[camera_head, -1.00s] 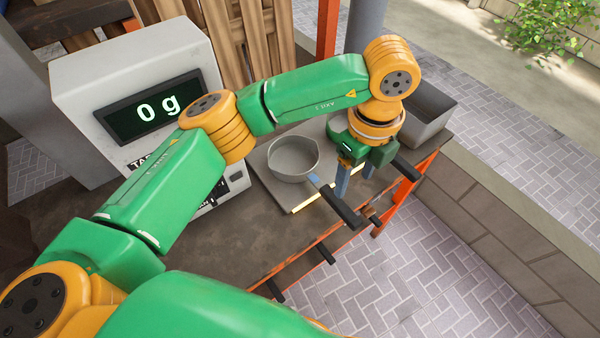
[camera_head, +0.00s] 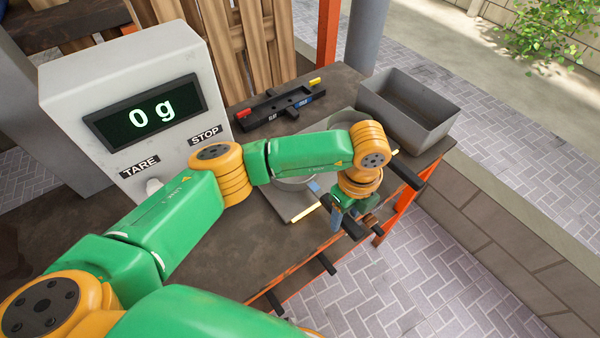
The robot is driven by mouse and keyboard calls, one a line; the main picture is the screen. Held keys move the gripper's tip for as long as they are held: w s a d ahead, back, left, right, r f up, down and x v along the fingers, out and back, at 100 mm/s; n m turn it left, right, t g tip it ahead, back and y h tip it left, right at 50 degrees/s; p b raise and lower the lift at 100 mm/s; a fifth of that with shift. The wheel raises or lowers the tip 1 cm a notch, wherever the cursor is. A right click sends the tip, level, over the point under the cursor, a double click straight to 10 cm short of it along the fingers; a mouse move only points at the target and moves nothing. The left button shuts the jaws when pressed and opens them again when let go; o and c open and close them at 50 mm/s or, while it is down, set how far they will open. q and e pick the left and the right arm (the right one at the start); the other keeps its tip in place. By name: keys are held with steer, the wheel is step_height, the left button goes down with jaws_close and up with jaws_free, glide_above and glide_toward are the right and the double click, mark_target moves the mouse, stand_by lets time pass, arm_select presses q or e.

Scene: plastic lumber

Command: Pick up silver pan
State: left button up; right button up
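The silver pan (camera_head: 292,184) sits on the grey plate (camera_head: 287,209) on the worktop. Most of it is hidden behind my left forearm and only a sliver of its body shows.
A scale box (camera_head: 75,100) reading 0 g stands at left. A black bar tool (camera_head: 281,105) with red and yellow ends lies behind the plate. An open grey metal bin (camera_head: 409,112) stands at back right. Black bars (camera_head: 326,263) stick out from the worktop's front edge.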

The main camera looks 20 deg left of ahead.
arm_select(q)
jaws_close()
